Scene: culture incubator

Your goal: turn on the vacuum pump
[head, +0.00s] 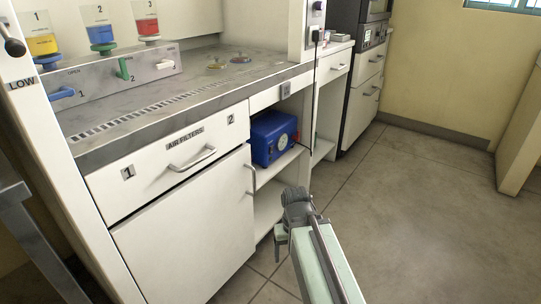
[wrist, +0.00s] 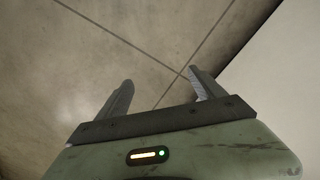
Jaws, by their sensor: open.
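A blue box-shaped device with a round pale dial (head: 274,138), which looks like the vacuum pump, sits on the upper shelf of an open compartment under the bench. My gripper (head: 296,195) is in front of and below that shelf in the head view, apart from the blue device. In the wrist view my gripper (wrist: 158,88) has its two fingers spread apart with nothing between them. The wrist view shows tiled floor beyond the fingers, and the blue device is not in it. Any switch on the device is too small to tell.
The shelf (head: 277,168) lies under the device. A cabinet door (head: 190,235) closes the left side. The floor (head: 400,210) to the right is clear.

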